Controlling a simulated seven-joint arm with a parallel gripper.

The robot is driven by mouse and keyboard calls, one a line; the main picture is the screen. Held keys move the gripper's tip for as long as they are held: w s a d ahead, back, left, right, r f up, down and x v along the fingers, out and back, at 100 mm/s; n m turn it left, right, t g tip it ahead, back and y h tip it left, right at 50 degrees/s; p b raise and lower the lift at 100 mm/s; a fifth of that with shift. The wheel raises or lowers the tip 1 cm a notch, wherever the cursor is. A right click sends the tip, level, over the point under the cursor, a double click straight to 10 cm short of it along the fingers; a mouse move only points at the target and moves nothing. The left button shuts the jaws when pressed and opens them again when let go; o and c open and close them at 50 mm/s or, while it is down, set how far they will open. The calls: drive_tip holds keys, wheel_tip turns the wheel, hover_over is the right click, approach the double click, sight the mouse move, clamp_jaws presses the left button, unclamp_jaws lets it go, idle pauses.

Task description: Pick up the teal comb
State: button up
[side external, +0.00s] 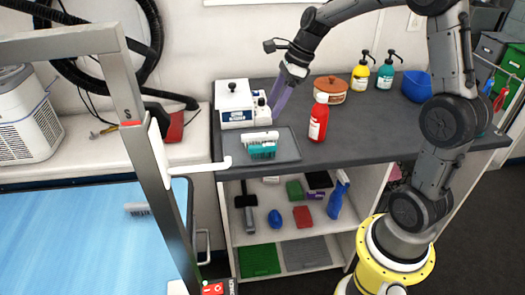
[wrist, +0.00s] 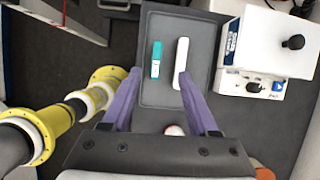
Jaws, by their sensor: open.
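The teal comb (side external: 262,152) lies on a grey tray (side external: 287,147) on the dark worktop, beside a white comb-like piece (side external: 260,138). In the wrist view the teal comb (wrist: 156,59) is left of the white piece (wrist: 181,50), with a small gap between them. My gripper (side external: 278,112) is open, its purple fingers pointing down, in the air near the tray and the white machine. In the wrist view my gripper (wrist: 160,75) has its fingers spread, with the teal comb ahead between the tips. Nothing is held.
A white machine with a black knob (side external: 235,101) stands just behind the tray. A red bottle (side external: 319,122) stands right of the tray, with a brown lidded pot (side external: 330,88) behind it. Yellow (side external: 362,75) and teal (side external: 385,74) pump bottles and a blue bowl (side external: 416,86) stand farther right.

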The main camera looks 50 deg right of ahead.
sight(260, 145)
drive_tip(key=x, duration=0.3)
drive_tip(key=d+x, duration=0.1)
drive_tip(key=x, duration=0.2)
drive_tip(key=s+x, duration=0.1)
drive_tip(key=x, duration=0.2)
drive_tip(key=shift+w+d+f, duration=0.1)
drive_tip(key=shift+f, duration=0.4)
drive_tip(key=shift+s+a+x, duration=0.1)
drive_tip(key=shift+s+x, duration=0.05)
drive_tip(key=shift+x, duration=1.15)
drive_tip(key=shift+s+a+x, duration=0.15)
drive_tip(key=shift+x, duration=1.1)
clamp_jaws()
